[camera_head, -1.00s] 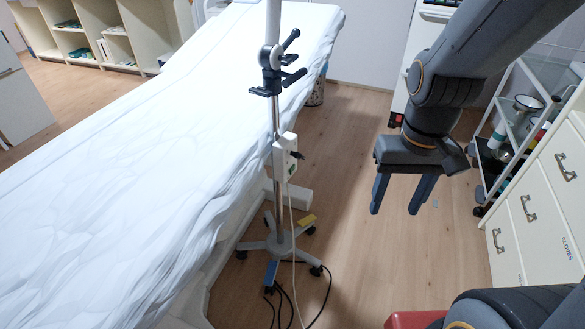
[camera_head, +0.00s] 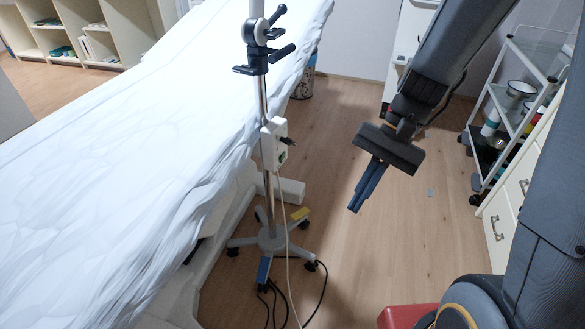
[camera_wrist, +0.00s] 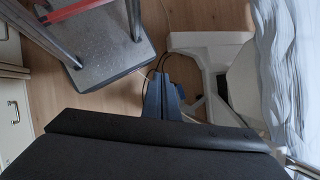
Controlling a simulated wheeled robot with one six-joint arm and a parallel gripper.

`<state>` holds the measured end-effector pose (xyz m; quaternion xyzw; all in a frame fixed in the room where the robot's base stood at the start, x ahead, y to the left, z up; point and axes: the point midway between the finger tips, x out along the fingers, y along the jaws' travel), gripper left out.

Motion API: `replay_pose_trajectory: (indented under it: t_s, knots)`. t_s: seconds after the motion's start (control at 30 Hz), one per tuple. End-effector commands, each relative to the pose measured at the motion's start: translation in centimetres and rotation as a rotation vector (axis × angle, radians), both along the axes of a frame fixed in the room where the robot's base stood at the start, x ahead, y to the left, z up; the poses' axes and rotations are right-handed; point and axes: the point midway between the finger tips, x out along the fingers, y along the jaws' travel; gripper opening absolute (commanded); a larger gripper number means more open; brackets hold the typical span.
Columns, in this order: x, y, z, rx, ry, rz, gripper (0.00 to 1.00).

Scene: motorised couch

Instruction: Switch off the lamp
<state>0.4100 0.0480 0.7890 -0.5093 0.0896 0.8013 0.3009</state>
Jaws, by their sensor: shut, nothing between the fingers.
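The lamp's stand is a metal pole (camera_head: 263,95) on a wheeled star base (camera_head: 270,240), beside the couch in the head view. A small white switch box (camera_head: 274,144) with a dark knob or plug on its right side is fixed to the pole. The lamp's head is out of view above. My gripper (camera_head: 355,210) is shut and empty, pointing down to the right of the pole, apart from it and the box. In the wrist view my gripper (camera_wrist: 163,82) points at the floor; I cannot make out the switch box there.
The couch (camera_head: 120,150) with a white sheet fills the left. A white trolley (camera_head: 505,110) with bottles and bowls and a drawer cabinet (camera_head: 497,232) stand at the right. Dark cables (camera_head: 322,285) lie on the floor by the base. Wooden floor (camera_head: 345,130) is clear around my gripper.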

Motion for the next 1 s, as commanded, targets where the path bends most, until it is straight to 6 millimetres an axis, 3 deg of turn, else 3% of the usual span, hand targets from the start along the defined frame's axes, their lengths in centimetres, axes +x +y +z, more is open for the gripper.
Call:
replay_pose_trajectory:
  t_s: [0.03, 0.27, 0.47, 0.7, 0.83, 1.0]
  knots:
    - [1.1, 0.5, -1.8, 0.042, 0.049, -0.064, 0.0]
    - [6.6, 3.1, -5.9, 0.268, 0.244, -0.347, 0.0]
    - [12.9, 3.8, -9.2, 0.493, 0.386, -0.576, 0.0]
    - [20.7, 2.2, -12.9, 0.774, 0.506, -0.804, 0.0]
    - [23.6, 0.8, -14.2, 0.891, 0.535, -0.883, 0.0]
    - [25.5, -0.4, -15.0, 0.975, 0.553, -0.934, 0.0]
